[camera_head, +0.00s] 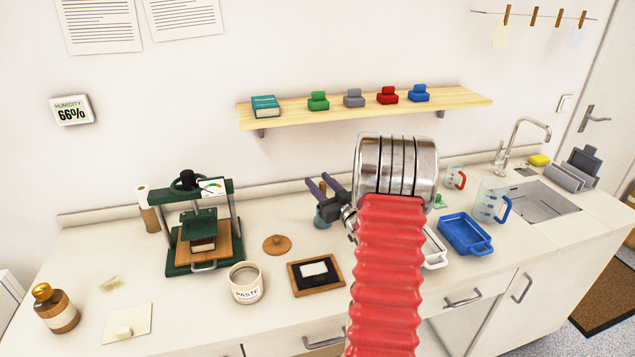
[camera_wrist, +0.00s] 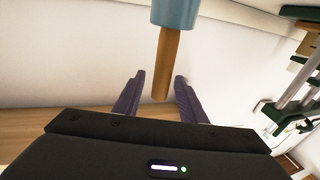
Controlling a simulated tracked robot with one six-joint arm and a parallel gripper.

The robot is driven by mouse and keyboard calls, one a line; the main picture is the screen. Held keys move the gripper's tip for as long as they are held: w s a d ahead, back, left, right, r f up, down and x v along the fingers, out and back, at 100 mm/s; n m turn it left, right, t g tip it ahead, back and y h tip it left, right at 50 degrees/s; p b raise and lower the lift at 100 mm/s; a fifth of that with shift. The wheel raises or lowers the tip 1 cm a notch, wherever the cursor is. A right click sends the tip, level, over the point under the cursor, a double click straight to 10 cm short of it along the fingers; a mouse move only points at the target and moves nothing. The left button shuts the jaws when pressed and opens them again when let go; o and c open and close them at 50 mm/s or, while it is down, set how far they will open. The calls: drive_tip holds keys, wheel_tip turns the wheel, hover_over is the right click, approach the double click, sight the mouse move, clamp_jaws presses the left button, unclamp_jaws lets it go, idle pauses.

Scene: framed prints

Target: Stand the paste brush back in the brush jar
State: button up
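My gripper (camera_wrist: 158,88) is open, its two purple fingers on either side of a wooden handle, with gaps showing in the wrist view. The handle, which looks like the paste brush (camera_wrist: 164,68), sticks out of a blue cylinder that looks like the brush jar (camera_wrist: 176,12). The brush's lower end is hidden. In the head view my gripper (camera_head: 322,188) is above the counter, just over the small blue jar (camera_head: 321,219). The jar is partly covered by my gripper.
A paste pot (camera_head: 246,284), a wooden lid (camera_head: 277,244) and a framed dark tray (camera_head: 315,273) are in front. A green press (camera_head: 203,228) stands left. A blue tray (camera_head: 465,234) and a measuring jug (camera_head: 490,201) are right. A shelf (camera_head: 365,106) hangs above.

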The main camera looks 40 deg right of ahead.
drive_tip(key=v, duration=1.2)
drive_tip(key=shift+s, duration=0.2)
drive_tip(key=shift+f, duration=0.1)
drive_tip(key=w+a+r+g, duration=0.4)
drive_tip(key=w+a+r, duration=0.2)
drive_tip(key=w+a, duration=0.1)
drive_tip(key=a+r+g, duration=0.3)
drive_tip(key=a, duration=0.7)
drive_tip(key=s+a+n+g+y, duration=0.1)
drive_tip(key=s+a+g+y, duration=0.1)
drive_tip(key=s+a, duration=0.9)
drive_tip(key=s+a+n+g+y, duration=0.1)
drive_tip(key=s+a+g+y, duration=0.1)
drive_tip(key=s+a, duration=0.8)
drive_tip(key=a+g, duration=0.1)
drive_tip(key=a, duration=0.5)
drive_tip(key=shift+s+r+n+g+y, duration=0.25)
drive_tip(key=shift+s+n+g+y, duration=0.05)
drive_tip(key=shift+s+n+g, duration=0.1)
